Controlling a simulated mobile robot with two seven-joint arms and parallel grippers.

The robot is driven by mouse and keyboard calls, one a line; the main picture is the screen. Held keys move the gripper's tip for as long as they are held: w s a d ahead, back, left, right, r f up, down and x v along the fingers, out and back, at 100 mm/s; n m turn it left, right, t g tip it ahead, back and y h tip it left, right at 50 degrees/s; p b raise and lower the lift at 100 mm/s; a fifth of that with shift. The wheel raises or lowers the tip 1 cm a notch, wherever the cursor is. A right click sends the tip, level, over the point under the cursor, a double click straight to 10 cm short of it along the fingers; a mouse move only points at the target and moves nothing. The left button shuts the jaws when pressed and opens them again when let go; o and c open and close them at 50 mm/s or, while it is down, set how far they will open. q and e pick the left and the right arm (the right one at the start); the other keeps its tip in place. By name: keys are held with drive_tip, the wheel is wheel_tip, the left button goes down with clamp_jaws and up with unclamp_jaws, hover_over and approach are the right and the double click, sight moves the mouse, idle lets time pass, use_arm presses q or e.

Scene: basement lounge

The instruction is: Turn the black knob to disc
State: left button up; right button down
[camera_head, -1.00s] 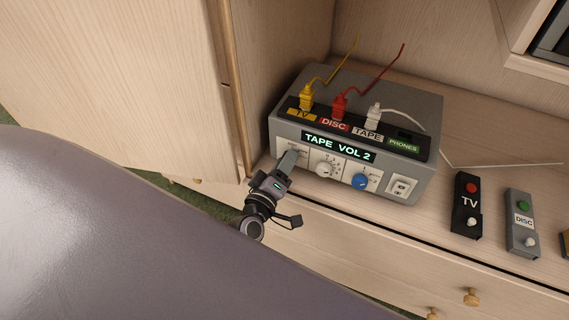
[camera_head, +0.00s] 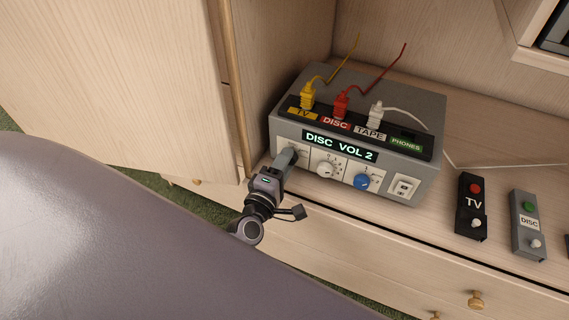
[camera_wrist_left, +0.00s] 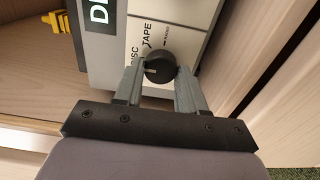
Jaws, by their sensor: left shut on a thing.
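The grey selector box (camera_head: 425,108) stands on the wooden cabinet top, and its lit display (camera_head: 340,146) reads "DISC VOL 2". The black knob (camera_wrist_left: 160,67) is at the left end of the front panel, with the labels DISC and TAPE around it in the left wrist view. Its pointer mark faces the DISC side. My left gripper (camera_head: 288,156) is shut on the black knob, one finger on each side; it also shows in the left wrist view (camera_wrist_left: 158,80). In the head view the gripper mostly hides the knob. My right gripper is not in view.
A white knob (camera_head: 325,169), a blue knob (camera_head: 362,181) and a white switch (camera_head: 403,187) sit right of the black knob. Yellow (camera_head: 307,97), red (camera_head: 340,104) and white (camera_head: 375,115) plugs stand on top. TV (camera_head: 471,208) and DISC (camera_head: 527,224) remotes lie at the right.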

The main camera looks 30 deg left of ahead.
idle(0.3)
use_arm(q)
drive_tip(key=o, duration=1)
drive_tip(key=shift+o, duration=0.2)
drive_tip(key=s, duration=0.7)
drive_tip(key=shift+d+p, duration=0.25)
drive_tip(key=shift+p, duration=0.1)
drive_tip(key=shift+s, duration=0.1)
